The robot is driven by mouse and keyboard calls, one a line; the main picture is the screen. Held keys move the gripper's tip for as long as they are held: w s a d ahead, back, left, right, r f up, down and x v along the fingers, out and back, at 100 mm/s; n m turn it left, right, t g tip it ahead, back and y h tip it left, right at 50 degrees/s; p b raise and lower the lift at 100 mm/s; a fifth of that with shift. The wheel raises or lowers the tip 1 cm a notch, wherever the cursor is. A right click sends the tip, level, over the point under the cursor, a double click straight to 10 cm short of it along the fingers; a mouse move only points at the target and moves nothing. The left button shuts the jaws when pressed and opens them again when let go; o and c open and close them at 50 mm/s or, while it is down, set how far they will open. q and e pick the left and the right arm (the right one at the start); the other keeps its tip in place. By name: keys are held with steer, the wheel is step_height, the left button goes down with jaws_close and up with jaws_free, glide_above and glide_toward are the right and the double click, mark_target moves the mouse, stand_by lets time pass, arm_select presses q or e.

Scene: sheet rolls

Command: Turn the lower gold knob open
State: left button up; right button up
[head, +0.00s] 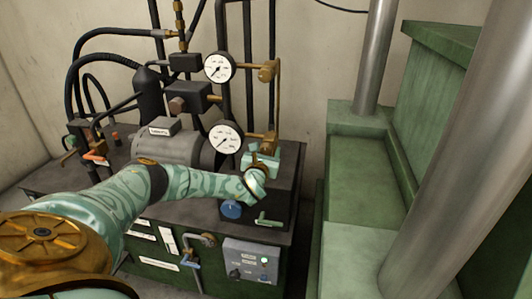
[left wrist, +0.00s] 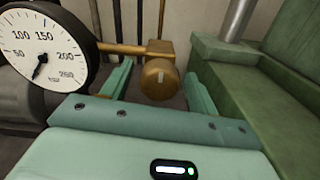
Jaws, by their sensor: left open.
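The lower gold knob (head: 271,137) sits on a gold stem beside the lower pressure gauge (head: 226,137), partly hidden by my left gripper in the head view. My left gripper (head: 262,158) is just in front of it. In the left wrist view the round knob (left wrist: 158,82) lies between the two spread teal fingers, with a gap on each side. A pale mark stands upright on its face. The fingers look apart from the knob. My right gripper is not in view.
The upper gauge (head: 219,67) and upper gold knob (head: 267,73) are above. A blue knob (head: 232,209) is below my left gripper. A grey control box (head: 251,261) is on the bench front. A green structure (head: 368,198) with steel columns stands at the right.

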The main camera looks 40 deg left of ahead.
arm_select(q)
steer(key=shift+a, duration=0.1)
steer(key=c, duration=1)
steer(key=shift+n, duration=0.3)
steer(key=n+b, duration=0.2)
steer(key=n, duration=0.1)
steer(key=shift+f+n, duration=0.15)
steer(key=shift+n, duration=0.15)
steer(key=n+b, duration=0.2)
steer(key=n, duration=0.3)
steer(key=shift+n, duration=0.3)
steer(key=n+b, duration=0.2)
steer(key=n, duration=0.2)
steer(key=shift+n+b, duration=0.5)
steer(key=shift+n, duration=1.6)
